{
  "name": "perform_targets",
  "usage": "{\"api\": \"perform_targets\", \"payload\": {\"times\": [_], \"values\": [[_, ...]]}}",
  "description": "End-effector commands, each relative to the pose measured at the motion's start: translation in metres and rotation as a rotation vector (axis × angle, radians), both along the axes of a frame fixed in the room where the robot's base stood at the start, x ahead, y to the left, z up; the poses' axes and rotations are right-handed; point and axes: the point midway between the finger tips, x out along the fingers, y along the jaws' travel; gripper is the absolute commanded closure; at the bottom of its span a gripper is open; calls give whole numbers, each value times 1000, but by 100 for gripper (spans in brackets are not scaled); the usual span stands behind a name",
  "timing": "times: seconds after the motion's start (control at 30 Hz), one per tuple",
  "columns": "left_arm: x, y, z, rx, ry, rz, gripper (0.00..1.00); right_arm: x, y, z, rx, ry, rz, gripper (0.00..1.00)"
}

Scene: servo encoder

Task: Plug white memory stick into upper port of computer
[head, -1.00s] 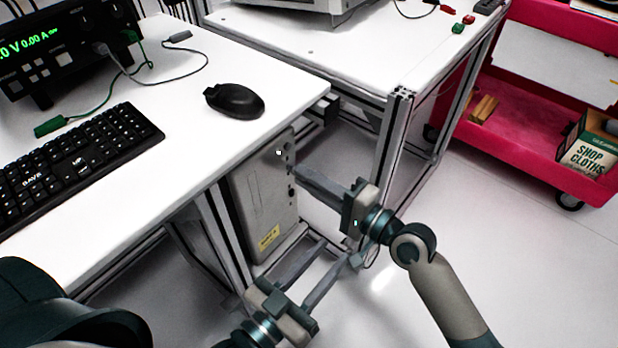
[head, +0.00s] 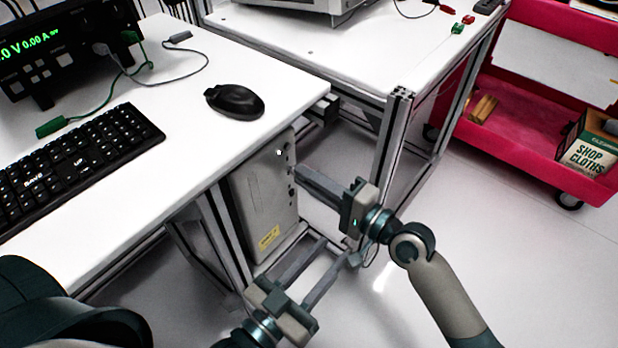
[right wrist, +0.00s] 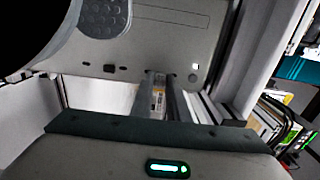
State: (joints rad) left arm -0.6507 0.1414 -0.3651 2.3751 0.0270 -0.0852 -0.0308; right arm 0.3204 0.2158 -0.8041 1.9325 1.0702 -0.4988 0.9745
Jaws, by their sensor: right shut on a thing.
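The grey computer (head: 262,205) stands upright under the near table's edge. Its narrow face has a small white spot (head: 279,152) and a few small dark openings (head: 289,158) near the top. My right gripper (head: 298,173) is shut, with its fingertips close to that face by the lower openings. The thing in its jaws, presumably the white memory stick, is hidden in the head view. In the right wrist view its fingers (right wrist: 163,76) reach to a grey panel, and the stick cannot be made out clearly. My left gripper (head: 340,247) is open and empty, low in front of the computer.
The white table (head: 165,170) overhangs the computer and bears a black mouse (head: 235,101) and keyboard (head: 75,160). A second table's metal leg (head: 390,150) stands behind my right gripper. A pink cart (head: 535,135) is at the right. The floor between is clear.

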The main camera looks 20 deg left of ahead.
Motion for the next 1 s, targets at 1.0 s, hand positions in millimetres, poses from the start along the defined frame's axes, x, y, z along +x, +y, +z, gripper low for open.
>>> {"api": "perform_targets", "payload": {"times": [1.0], "values": [[-1, -1, 2, -3, 0, -2, 69, 3, 8, 0, 1, -1, 0, 64]]}}
